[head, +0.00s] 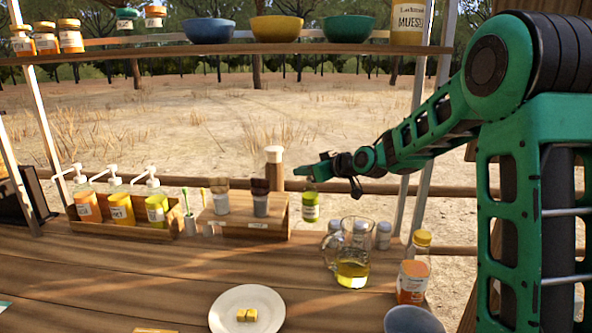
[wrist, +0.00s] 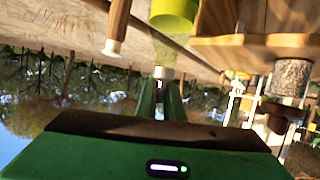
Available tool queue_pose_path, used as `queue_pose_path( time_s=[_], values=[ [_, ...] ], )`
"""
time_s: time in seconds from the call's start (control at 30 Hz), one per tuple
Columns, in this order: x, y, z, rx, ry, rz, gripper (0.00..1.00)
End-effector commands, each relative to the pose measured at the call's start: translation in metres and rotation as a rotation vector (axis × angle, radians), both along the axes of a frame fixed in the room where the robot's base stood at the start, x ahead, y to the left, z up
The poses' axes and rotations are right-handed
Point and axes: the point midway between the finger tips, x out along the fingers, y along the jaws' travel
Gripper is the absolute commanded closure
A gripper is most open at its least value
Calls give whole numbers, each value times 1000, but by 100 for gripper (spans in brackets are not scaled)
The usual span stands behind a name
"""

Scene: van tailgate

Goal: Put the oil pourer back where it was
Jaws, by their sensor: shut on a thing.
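The oil pourer (head: 311,207) is a small glass bottle with a lime-green body or label. In the head view it hangs roughly upright below my gripper (head: 316,174), just right of the wooden rack. My gripper is shut on its narrow neck. It looks clear of the counter, though its exact height is hard to tell. In the wrist view, which is upside down, the pourer's green part (wrist: 175,14) and its metal spout end show at the fingertips (wrist: 163,80). The wooden rack (head: 270,229) holds two dark-topped grinders (head: 260,198), with a label on its front.
Right of the pourer are small grey-lidded jars (head: 383,236), a glass jug of oil (head: 352,270) and an orange sauce bottle (head: 413,275). Pump bottles (head: 122,212) stand left. A butter plate (head: 225,322) lies in front.

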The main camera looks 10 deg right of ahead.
Motion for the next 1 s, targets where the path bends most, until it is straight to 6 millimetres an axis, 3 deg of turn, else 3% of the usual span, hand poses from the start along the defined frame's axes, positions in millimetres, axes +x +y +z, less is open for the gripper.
queue_pose_path(
  time_s=[1.0],
  values=[
    [-1, 10, -72, 1, -1, 10, 100]
  ],
)
